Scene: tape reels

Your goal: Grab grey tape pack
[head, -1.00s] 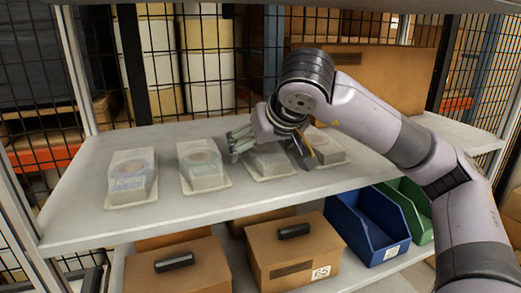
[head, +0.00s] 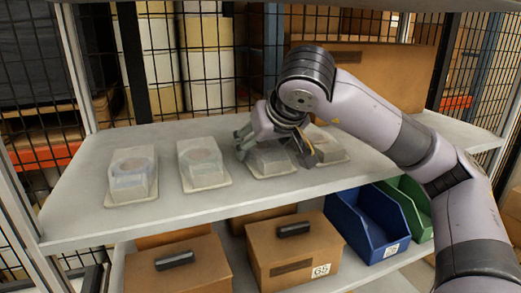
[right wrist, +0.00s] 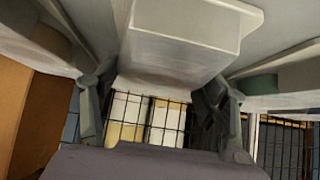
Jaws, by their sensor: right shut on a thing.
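Several clear tape packs on pale bases stand in a row on the grey shelf (head: 85,225). My right gripper (head: 274,149) is around the third pack from the left (head: 272,163), one finger on each side, and is shut on it. This pack shows close up between the fingers in the right wrist view (right wrist: 185,45). The gripper hides its upper part, and its tape colour is hard to tell. The pack at far left (head: 132,176), the second pack (head: 203,165) and the pack at right (head: 327,147) stand apart from it. My left gripper is out of view.
The neighbouring packs stand close on both sides of the held one. Below are cardboard boxes (head: 180,275), a blue bin (head: 365,225) and a green bin (head: 415,210). Wire mesh (head: 60,130) closes the back. The shelf's front strip is clear.

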